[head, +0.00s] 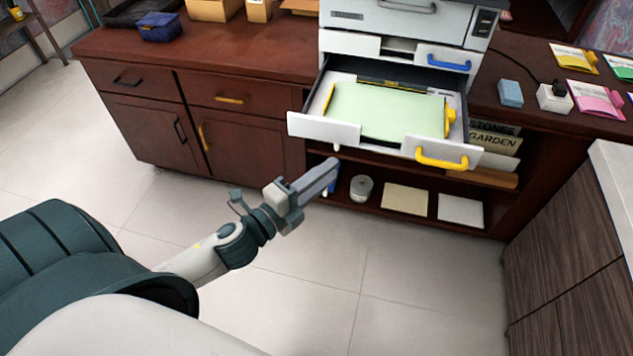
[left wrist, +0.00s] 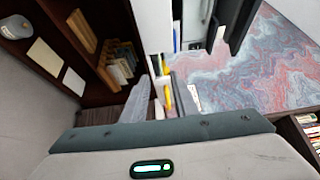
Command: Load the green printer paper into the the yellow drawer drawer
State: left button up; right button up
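The drawer with the yellow handle (head: 441,162) is pulled out of the white printer (head: 398,20). The green printer paper (head: 385,110) lies flat inside this drawer, between yellow guides at its left and right. My left gripper (head: 328,172) is in front of and below the drawer's left front, apart from the paper and handle. In the left wrist view the left gripper's fingers (left wrist: 158,98) stand apart with nothing held between them; part of the drawer shows beyond them. My right gripper is in neither view.
A shut drawer with a blue handle (head: 448,62) is just above. The open shelf below holds a roll (head: 361,188), a tan stack (head: 405,198) and a white stack (head: 461,210). Pink (head: 597,100) and yellow packs lie on the desk at right. The floor in front is clear.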

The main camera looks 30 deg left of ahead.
pick_arm(q)
jog(key=shift+v, duration=1.25)
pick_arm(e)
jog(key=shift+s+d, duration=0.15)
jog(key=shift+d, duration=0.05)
pick_arm(q)
jog(key=shift+r, duration=0.1)
notch_tip(320, 180, down, 27)
jog(key=s+a+n+g+y+p, duration=0.25)
jog(key=n+g+y, duration=0.2)
jog(key=n, duration=0.55)
jog(key=s+d+f+n+g, duration=0.4)
jog(key=s+f, duration=0.5)
jog(key=f, duration=0.2)
jog(key=s+d+f+n+g+p, duration=0.1)
jog(key=s+d+f+n+g, duration=0.2)
jog(key=s+f, duration=0.6)
notch_tip(320, 180, down, 3)
jog(key=shift+d+f+n+g+h, duration=0.1)
jog(key=shift+d+n+g+h, duration=0.3)
jog(key=shift+d+n, duration=0.65)
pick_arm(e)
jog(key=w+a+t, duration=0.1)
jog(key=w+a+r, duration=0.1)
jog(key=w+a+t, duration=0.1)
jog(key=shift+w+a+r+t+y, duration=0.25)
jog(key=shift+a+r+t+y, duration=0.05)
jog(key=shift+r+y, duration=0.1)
